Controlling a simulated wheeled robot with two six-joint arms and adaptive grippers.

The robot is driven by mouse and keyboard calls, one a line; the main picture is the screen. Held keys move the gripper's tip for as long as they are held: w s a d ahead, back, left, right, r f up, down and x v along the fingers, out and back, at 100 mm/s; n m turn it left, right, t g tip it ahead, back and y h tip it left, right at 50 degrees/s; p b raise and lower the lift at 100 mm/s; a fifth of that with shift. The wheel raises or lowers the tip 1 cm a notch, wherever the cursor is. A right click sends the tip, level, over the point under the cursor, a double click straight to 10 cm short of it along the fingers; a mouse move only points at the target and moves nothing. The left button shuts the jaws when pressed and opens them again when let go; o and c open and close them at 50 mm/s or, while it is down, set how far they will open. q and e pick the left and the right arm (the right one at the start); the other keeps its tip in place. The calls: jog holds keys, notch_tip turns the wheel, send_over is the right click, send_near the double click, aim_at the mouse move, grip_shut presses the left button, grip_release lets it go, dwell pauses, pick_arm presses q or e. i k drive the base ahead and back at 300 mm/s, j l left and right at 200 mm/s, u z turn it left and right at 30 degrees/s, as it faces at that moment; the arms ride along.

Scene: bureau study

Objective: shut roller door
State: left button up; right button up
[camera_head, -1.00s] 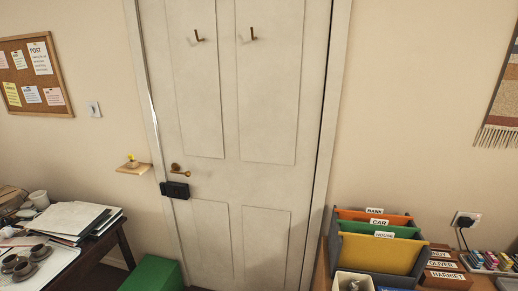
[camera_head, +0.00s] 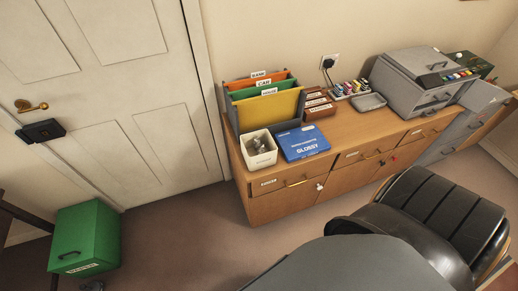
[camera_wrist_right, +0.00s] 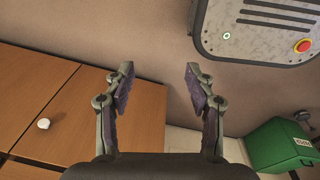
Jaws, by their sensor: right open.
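I cannot make out a roller door for certain in either view. A wooden sideboard (camera_head: 262,207) with drawers and doors stands against the wall in the head view. Wooden cabinet fronts with a white knob (camera_wrist_right: 43,123) fill the left of the right wrist view. My left gripper is not in view.
A green box (camera_head: 87,233) stands on the floor by the white door (camera_head: 105,62). A black chair (camera_head: 425,215) stands before the sideboard. A file rack (camera_head: 263,106), white bin (camera_head: 259,149), blue box (camera_head: 302,142) and grey machine (camera_head: 425,80) are on top. Carpet shows between.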

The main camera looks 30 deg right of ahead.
aim_at(481, 93)
jog(key=l, duration=1.25)
jog(key=k+l, duration=0.1)
jog(key=l, duration=0.5)
jog(key=k+l+u, duration=0.1)
jog(key=l, duration=0.5)
jog(key=k+l, duration=0.2)
jog(key=l, duration=0.4)
jog(key=k+l+u, duration=0.1)
jog(key=l, duration=0.5)
jog(key=k+l, duration=0.2)
jog(key=l, duration=0.4)
jog(key=k+l+u, duration=0.1)
jog(key=l, duration=0.5)
jog(key=k+l, duration=0.25)
jog(key=l, duration=0.3)
jog(key=k+l+u, duration=0.1)
jog(key=l, duration=0.5)
jog(key=k, duration=0.05)
